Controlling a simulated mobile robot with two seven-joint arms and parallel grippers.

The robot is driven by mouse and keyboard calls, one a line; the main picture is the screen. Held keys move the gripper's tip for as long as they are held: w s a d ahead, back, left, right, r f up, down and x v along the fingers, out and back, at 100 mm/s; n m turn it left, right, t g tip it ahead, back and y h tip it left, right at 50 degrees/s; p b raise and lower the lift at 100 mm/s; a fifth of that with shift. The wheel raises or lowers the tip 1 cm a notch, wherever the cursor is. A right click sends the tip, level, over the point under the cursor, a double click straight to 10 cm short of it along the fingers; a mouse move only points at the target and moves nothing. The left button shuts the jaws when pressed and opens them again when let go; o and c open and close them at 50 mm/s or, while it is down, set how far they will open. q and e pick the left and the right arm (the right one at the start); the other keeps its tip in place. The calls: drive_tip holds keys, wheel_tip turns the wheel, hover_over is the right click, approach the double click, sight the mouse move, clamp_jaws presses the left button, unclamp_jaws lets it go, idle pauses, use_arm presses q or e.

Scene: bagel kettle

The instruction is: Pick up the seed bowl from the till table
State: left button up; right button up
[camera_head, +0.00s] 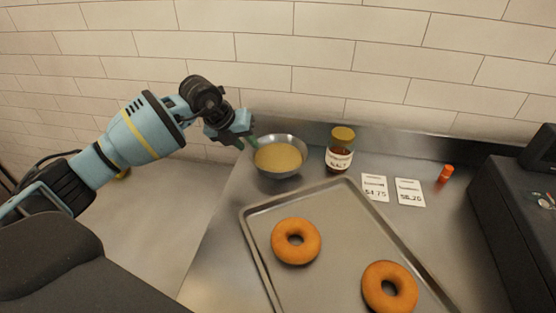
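The seed bowl (278,157) is a round metal bowl filled with pale yellow seeds. It stands upright at the back left of the metal till table (226,228), near the left edge. My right gripper is not in view.
A grey tray (337,230) with two bagels lies in front of the bowl. A malt jar (339,158) stands right of the bowl. Two price cards (410,192), an orange bottle (446,173) and a dark till (520,220) are further right. A tiled wall is behind.

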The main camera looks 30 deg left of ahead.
use_arm(q)
drive_tip(key=shift+x, duration=1.5)
clamp_jaws()
drive_tip(key=shift+r, duration=0.1)
drive_tip(key=shift+w+r, duration=0.1)
